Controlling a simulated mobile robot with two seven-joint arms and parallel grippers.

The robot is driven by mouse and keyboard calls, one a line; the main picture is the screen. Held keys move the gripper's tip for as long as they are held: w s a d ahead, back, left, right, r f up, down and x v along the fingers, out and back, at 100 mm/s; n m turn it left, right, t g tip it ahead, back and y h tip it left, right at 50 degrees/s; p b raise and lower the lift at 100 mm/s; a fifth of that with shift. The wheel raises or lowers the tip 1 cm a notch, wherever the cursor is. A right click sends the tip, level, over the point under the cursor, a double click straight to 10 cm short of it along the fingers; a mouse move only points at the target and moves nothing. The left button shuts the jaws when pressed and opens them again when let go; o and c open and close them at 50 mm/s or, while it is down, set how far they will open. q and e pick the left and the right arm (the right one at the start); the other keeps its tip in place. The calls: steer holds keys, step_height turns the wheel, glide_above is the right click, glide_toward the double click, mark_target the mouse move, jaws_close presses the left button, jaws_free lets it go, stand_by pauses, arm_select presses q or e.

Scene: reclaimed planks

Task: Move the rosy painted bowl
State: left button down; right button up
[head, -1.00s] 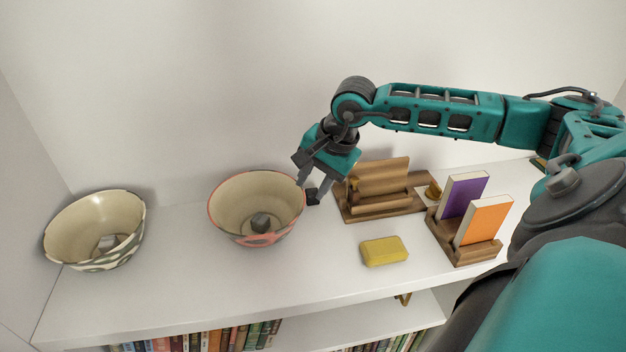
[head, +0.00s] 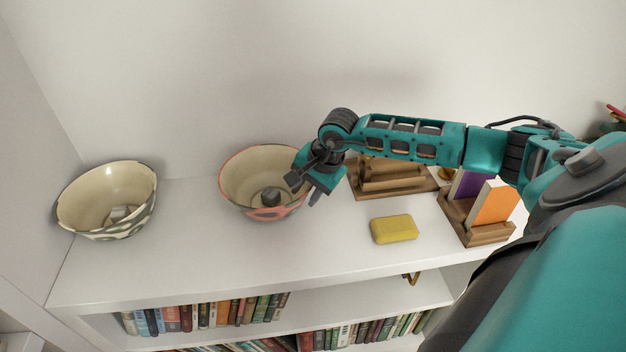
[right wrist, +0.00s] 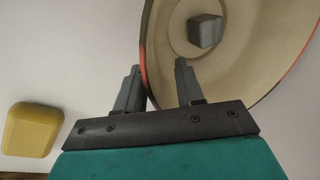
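The rosy painted bowl (head: 262,212), cream inside with a pink-red rim, stands upright on the white shelf in the middle of the head view. A small dark grey block (head: 271,196) lies inside it. My right gripper (head: 306,193) is at the bowl's right side. In the right wrist view its fingers (right wrist: 158,68) are apart, with the rim of the rosy bowl (right wrist: 235,75) passing between them. One finger is outside the wall and one over the inside. The left finger looks close to the rim; contact is unclear. My left gripper is not in view.
A cream and green patterned bowl (head: 130,225) with a small block in it stands at the left by the side wall. A yellow block (head: 394,229), a wooden holder (head: 393,187) and a book stand (head: 476,232) are at the right. The shelf front between the bowls is clear.

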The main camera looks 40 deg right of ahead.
steer(key=shift+w+f, duration=0.1)
steer(key=shift+f, duration=0.25)
jaws_close()
stand_by(1.3)
